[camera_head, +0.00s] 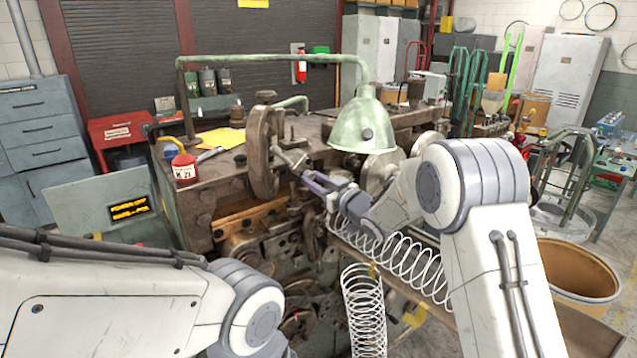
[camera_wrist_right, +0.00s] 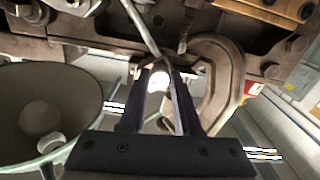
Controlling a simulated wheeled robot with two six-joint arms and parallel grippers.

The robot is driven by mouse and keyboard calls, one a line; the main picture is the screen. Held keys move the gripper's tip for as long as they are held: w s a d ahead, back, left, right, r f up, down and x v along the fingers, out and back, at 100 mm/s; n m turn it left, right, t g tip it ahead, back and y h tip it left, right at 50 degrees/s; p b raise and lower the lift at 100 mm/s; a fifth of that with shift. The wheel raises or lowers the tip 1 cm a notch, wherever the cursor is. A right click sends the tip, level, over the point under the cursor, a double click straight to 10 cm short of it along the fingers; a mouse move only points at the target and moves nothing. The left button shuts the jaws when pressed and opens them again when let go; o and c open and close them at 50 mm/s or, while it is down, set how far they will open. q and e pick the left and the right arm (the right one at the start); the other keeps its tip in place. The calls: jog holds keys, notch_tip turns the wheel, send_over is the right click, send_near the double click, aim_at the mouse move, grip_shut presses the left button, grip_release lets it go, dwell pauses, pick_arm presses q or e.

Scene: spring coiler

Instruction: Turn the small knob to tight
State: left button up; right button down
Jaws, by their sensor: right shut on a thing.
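My right gripper (camera_head: 312,180) reaches in from the right to the front of the old brown machine (camera_head: 215,178), beside its large handwheel (camera_head: 262,155). Its two dark fingers (camera_wrist_right: 166,82) are closed at the end of a short metal shaft, where the small knob appears to be; the fingers mostly hide it, and its setting cannot be read. In the right wrist view a thin rod (camera_wrist_right: 142,28) runs down to the fingertips, and the curved handwheel (camera_wrist_right: 228,85) is just to their right. My left forearm shows at lower left; its gripper is out of sight.
A green lamp shade (camera_head: 364,125) hangs close above my right gripper. White wire coils (camera_head: 405,262) lie below right, with another coil (camera_head: 364,310) hanging in front. A red can (camera_head: 184,168) stands on the machine's left end.

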jog(key=m, duration=0.1)
jog(key=r+m, duration=0.1)
jog(key=m, duration=0.1)
jog(key=shift+w+m, duration=0.1)
jog(key=shift+m, duration=0.2)
jog(key=shift+m+p, duration=0.6)
jog(key=shift+m, duration=1.5)
jog(key=shift+f, duration=0.1)
jog(key=c, duration=0.6)
grip_release()
jog(key=shift+d+f, duration=0.1)
jog(key=shift+f, duration=0.1)
